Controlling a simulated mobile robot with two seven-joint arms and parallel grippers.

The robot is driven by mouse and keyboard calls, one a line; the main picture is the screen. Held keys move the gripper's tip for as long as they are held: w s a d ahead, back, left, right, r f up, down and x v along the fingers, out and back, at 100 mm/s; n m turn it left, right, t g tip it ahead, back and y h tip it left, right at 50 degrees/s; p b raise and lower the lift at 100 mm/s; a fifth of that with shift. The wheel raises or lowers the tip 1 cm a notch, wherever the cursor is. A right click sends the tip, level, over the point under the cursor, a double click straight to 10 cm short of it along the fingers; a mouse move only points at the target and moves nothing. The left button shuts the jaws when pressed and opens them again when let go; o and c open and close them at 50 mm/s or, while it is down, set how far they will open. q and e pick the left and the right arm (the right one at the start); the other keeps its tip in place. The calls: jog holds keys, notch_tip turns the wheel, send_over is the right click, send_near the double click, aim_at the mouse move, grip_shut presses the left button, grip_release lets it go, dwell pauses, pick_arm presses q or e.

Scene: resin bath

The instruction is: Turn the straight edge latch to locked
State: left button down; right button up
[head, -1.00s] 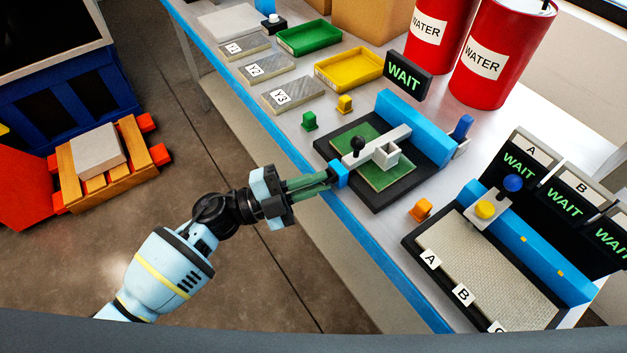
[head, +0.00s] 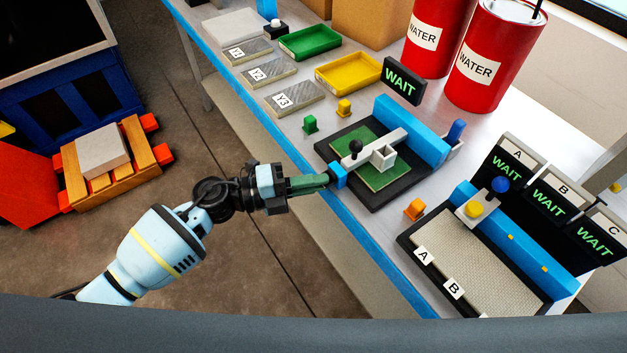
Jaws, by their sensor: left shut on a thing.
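A black fixture (head: 398,192) with a green plate (head: 378,178) and a white bar (head: 390,141) with a black knob (head: 355,147) sits on the bench. A small blue block (head: 338,175) is on its near left edge, and I take this to be where the straight edge latch is. My left gripper (head: 327,180) reaches in from the left, its green fingers shut at this block on a small dark part, mostly hidden by the fingertips. I cannot tell from the picture whether the latch stands at locked. My right gripper is not in view.
A WAIT sign (head: 402,81) stands behind the fixture. An orange block (head: 414,209) and a mesh panel (head: 475,270) lie to the right. Green (head: 310,123) and yellow (head: 344,107) blocks stand to the left. Red WATER drums (head: 495,60) stand at the back.

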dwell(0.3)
pick_arm(q)
jog(key=c, duration=1.5)
grip_release()
jog(key=b+v, duration=0.1)
jog(key=v, duration=0.7)
